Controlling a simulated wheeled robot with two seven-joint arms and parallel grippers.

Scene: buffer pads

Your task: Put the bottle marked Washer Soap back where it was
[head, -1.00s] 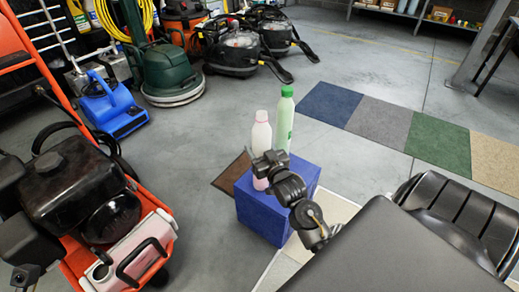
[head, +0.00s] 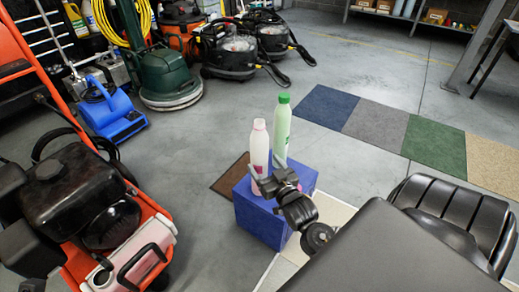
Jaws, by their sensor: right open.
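Two bottles stand upright on a blue box (head: 262,221). One is pale pink with a pink cap (head: 259,147). The other is green with a green cap (head: 282,125), just behind and to its right. I cannot read the lettering on either, so I cannot tell which is marked Washer Soap. My right gripper (head: 268,179) is open, low at the near right side of the pink bottle, and hides part of its base. I cannot tell whether its fingers touch the bottle. My left gripper is not clearly in view.
A brown mat (head: 229,177) lies left of the box. Blue, grey, green and beige mats (head: 375,129) lie in a row behind right. A red-framed machine (head: 150,212) with a black engine stands at left. A blue blower (head: 120,122) and several floor machines stand behind. The floor between is clear.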

